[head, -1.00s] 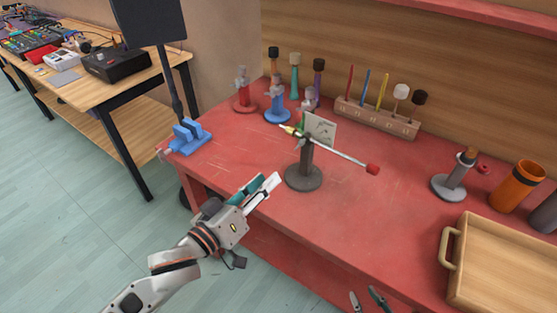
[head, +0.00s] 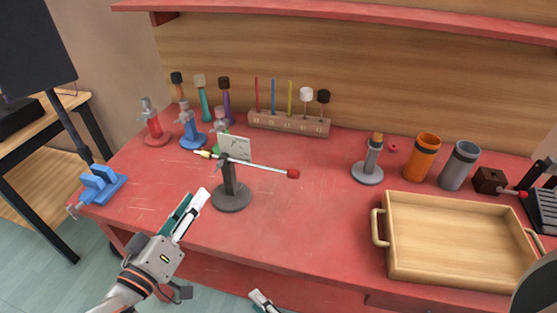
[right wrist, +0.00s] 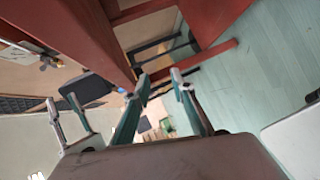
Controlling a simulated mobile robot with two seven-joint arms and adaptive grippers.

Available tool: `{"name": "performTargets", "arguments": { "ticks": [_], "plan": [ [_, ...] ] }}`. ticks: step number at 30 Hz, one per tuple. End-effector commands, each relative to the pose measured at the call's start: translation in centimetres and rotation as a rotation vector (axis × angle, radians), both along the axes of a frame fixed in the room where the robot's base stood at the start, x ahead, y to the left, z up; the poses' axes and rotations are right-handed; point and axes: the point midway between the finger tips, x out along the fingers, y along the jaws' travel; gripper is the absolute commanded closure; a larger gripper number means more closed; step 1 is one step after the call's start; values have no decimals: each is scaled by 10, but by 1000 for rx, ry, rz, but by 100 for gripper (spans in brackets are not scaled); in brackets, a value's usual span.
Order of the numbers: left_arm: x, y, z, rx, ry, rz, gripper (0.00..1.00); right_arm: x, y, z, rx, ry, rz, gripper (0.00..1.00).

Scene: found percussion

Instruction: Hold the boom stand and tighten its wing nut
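The boom stand (head: 231,197) stands upright on the red bench in the head view. It has a dark round base, a short post and a thin boom (head: 262,167) with a red tip at right and a pale yellow tip at left. Its wing nut is too small to make out clearly near the post top, partly behind a small card (head: 235,147). My left gripper (head: 196,196) is open and empty, left of and nearer than the base, not touching it. My right gripper (right wrist: 160,76) is open and empty, low at the bench's front edge.
Red, blue and green small stands (head: 190,140) and several mallets are behind. A wooden rack (head: 290,123) holds sticks. A grey stand (head: 368,177), orange cup (head: 422,158), grey cup (head: 459,166) and wooden tray (head: 381,240) are at right. A blue clamp (head: 103,185) is on the left edge.

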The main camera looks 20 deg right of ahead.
Motion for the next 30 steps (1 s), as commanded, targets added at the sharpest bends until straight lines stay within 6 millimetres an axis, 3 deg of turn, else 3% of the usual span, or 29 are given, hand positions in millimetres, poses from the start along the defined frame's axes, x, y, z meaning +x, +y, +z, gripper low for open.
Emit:
{"name": "performTargets", "arguments": {
  "ticks": [3, 7, 13, 18, 21, 24, 30],
  "plan": [
    [0, 0, 0, 0, 0, 0, 72, 7, 46, 33, -143, -211, 170, 76],
    [0, 0, 0, 0, 0, 0, 72, 21, 87, 81, -58, -364, 336, 76],
    [0, 0, 0, 0, 0, 0, 72, 7, 137, 125, -3, -525, 636, 76],
    [0, 0, 0, 0, 0, 0, 72, -17, 159, 132, -24, -585, 910, 76],
    [0, 0, 0, 0, 0, 0, 72, -45, 177, 158, 33, -586, 1094, 76],
    [0, 0, 0, 0, 0, 0, 72, -69, 184, 170, 40, -565, 1270, 76],
    [0, 0, 0, 0, 0, 0, 72, -76, 180, 180, -85, -628, 1523, 76]
  ]
}}
